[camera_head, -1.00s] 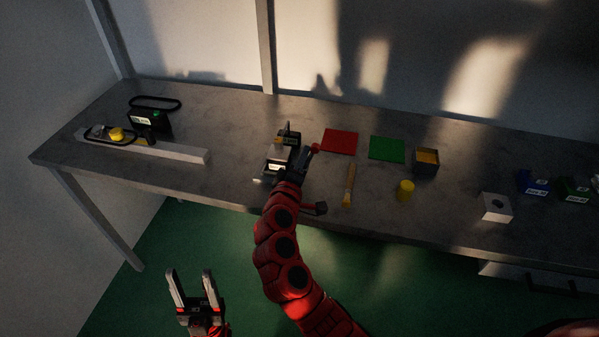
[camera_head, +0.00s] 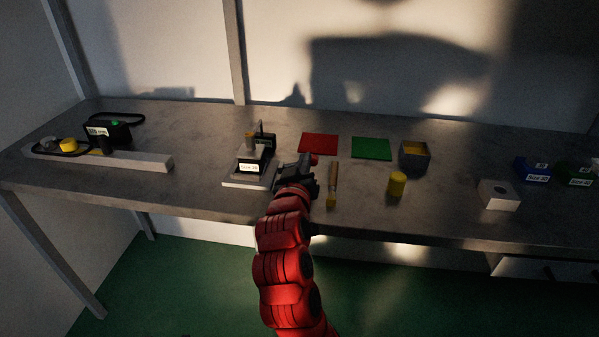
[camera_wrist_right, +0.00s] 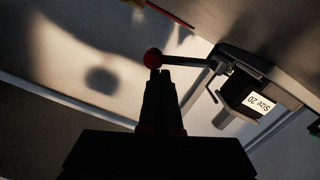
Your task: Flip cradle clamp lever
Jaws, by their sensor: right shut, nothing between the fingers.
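The cradle fixture (camera_head: 248,172), a grey block on a light base with a "Size 20" label, stands near the bench's front edge. It also shows at the right of the wrist view (camera_wrist_right: 245,92). Its clamp lever (camera_wrist_right: 185,62) is a dark bar ending in a red ball knob (camera_wrist_right: 152,58). In the head view the knob (camera_head: 314,158) is right of the fixture. My right gripper (camera_head: 306,163) is shut and empty, just right of the fixture. Its fingertips (camera_wrist_right: 160,72) are at the knob; I cannot tell whether they touch. My left gripper is out of view.
A red mat (camera_head: 318,143) and a green mat (camera_head: 371,149) lie behind. A wooden-handled tool (camera_head: 332,185), yellow cylinder (camera_head: 397,184), open box (camera_head: 414,156) and white block (camera_head: 499,195) are to the right. A long bar (camera_head: 130,160) lies left.

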